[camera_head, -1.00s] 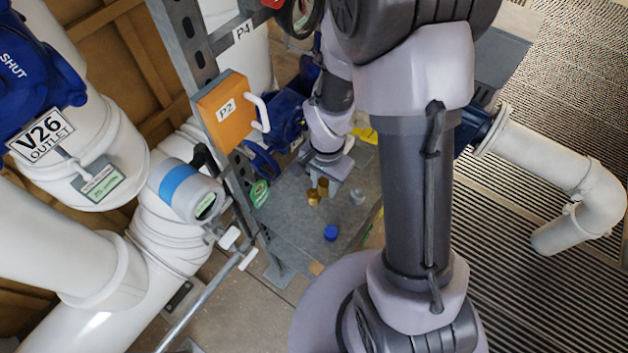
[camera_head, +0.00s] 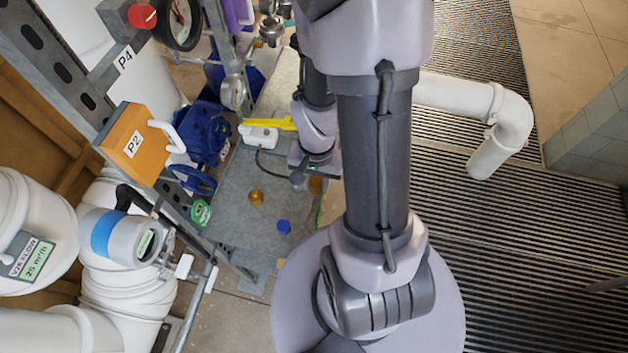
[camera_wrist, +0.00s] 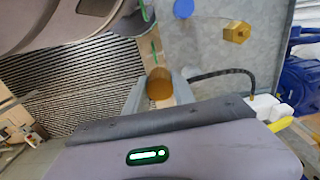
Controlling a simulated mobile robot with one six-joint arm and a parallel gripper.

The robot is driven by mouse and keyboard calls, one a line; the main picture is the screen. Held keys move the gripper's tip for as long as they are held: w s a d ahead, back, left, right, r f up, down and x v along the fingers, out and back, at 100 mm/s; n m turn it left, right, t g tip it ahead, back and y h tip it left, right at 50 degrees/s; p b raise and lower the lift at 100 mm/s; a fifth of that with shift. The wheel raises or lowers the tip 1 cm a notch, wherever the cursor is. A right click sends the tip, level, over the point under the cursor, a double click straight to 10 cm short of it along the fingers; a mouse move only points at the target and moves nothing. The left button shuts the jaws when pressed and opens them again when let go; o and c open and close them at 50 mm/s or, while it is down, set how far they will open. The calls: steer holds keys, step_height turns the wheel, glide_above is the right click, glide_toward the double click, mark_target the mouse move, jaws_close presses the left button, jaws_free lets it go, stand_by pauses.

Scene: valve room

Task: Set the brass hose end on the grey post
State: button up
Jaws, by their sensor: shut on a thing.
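My gripper (camera_wrist: 160,95) is shut on the brass hose end (camera_wrist: 159,83), a round brass piece between its two grey fingers in the wrist view. In the head view the brass piece (camera_head: 316,185) shows just below my wrist, partly covered by my arm. The grey post cannot be made out in either present view; my arm and gripper cover part of that area. Whether the hose end touches anything below cannot be told. Another brass fitting (camera_head: 256,197) stands apart on the grey plate, and shows in the wrist view (camera_wrist: 237,31).
A blue cap (camera_head: 284,227) lies on the grey plate (camera_head: 232,226) near the fitting. A yellow and white device (camera_head: 262,133) with a dark cable lies beside my wrist. Grating lies right.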

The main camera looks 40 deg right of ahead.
steer(key=shift+c, duration=0.9)
steer(key=shift+d+r+p, duration=0.1)
steer(key=shift+r+p, duration=0.1)
steer(key=shift+p, duration=0.1)
steer(key=w+d+r+p, duration=0.2)
steer(key=d+r+p, duration=0.1)
steer(key=p, duration=0.2)
steer(key=w+a+f+b, duration=0.1)
steer(key=w+a+f, duration=0.1)
steer(key=w, duration=0.1)
steer(key=w+a+f+b, duration=0.1)
steer(key=w+f, duration=0.1)
steer(key=shift+w+a+f+b, duration=0.1)
steer(key=shift+w+a+b, duration=0.15)
steer(key=shift+a+b, duration=0.15)
steer(key=shift+f+b, duration=0.6)
steer(key=shift+f, duration=0.05)
steer(key=shift+b, duration=0.3)
steer(key=shift+f+b, duration=0.35)
